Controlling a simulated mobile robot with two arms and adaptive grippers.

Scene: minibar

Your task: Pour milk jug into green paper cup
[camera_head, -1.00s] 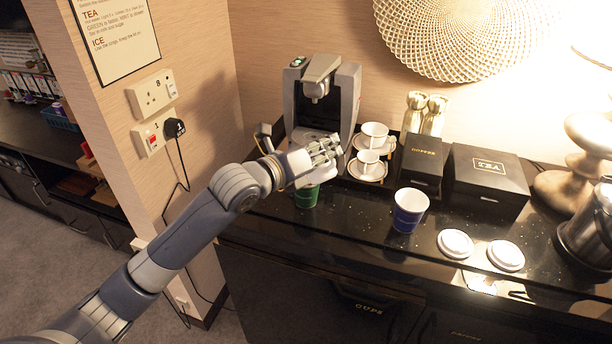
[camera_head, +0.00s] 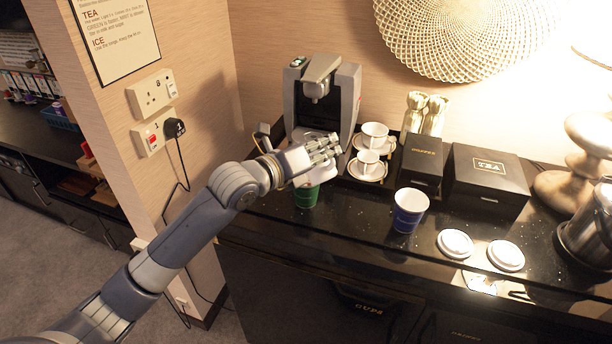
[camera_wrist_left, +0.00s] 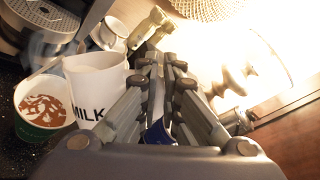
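The green paper cup (camera_head: 307,198) stands on the black counter in front of the coffee machine. In the left wrist view the green cup (camera_wrist_left: 38,122) holds brown drink with a white pattern, and steam rises over it. The white milk jug (camera_wrist_left: 92,88), lettered MILK, is right beside the cup's rim. In the head view the jug (camera_head: 318,176) is mostly hidden by my left gripper (camera_head: 328,148). The gripper's fingers (camera_wrist_left: 155,85) are closed together at the jug's handle side; the grip itself is partly hidden. My right gripper is not in view.
The coffee machine (camera_head: 322,95) stands behind my left gripper. White cups on saucers (camera_head: 368,168) are close to its right. A blue paper cup (camera_head: 409,210), white lids (camera_head: 455,243) and black boxes (camera_head: 488,180) stand farther right. The counter's front edge is close to the green cup.

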